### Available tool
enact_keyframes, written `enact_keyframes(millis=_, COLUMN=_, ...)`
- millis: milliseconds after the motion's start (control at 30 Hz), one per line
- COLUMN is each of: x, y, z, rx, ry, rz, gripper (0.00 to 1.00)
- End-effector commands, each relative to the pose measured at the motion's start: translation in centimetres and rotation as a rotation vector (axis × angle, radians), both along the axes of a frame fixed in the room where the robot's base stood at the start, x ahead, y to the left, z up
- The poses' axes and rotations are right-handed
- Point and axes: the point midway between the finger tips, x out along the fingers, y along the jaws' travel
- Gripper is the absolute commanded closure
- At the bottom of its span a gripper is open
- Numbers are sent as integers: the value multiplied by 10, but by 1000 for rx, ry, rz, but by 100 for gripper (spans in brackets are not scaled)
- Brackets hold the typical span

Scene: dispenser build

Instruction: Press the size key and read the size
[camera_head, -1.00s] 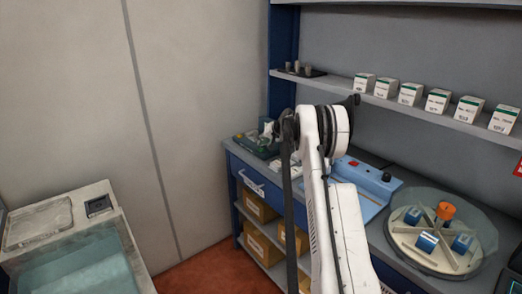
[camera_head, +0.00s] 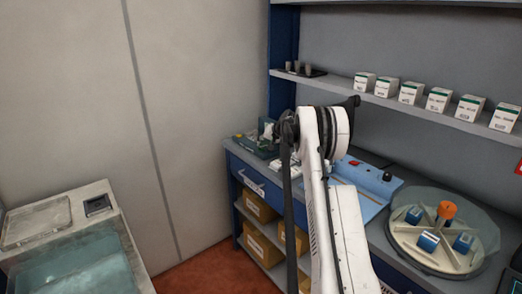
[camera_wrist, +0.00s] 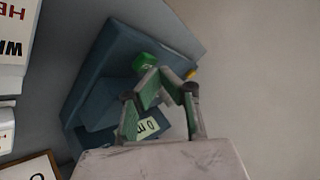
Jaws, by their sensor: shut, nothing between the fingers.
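A dark blue-green device (camera_wrist: 108,62) lies under my gripper in the wrist view. It has a green key (camera_wrist: 145,62), a small yellow part (camera_wrist: 190,74) and a pale display (camera_wrist: 149,128) that shows a "0" and a partly hidden "m". My gripper (camera_wrist: 161,74) is shut and empty, its fingertips close beside the green key. I cannot tell whether they touch it. In the head view a dark green device (camera_head: 254,146) sits at the left end of the bench; my arm hides the gripper there.
A blue tray-like unit (camera_head: 370,178) and a round turntable (camera_head: 401,239) with blue blocks and an orange knob stand right on the bench. White boxes (camera_head: 438,99) line the shelf above. White labelled packs (camera_wrist: 10,50) lie left in the wrist view. A tank (camera_head: 75,229) stands left.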

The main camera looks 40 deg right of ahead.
Motion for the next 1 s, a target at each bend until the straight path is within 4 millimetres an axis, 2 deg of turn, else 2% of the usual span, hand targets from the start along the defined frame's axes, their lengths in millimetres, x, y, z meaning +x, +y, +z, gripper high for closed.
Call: enact_keyframes(millis=1000, x=0, y=0, z=-10, rx=0, ry=0, rz=0, gripper=100)
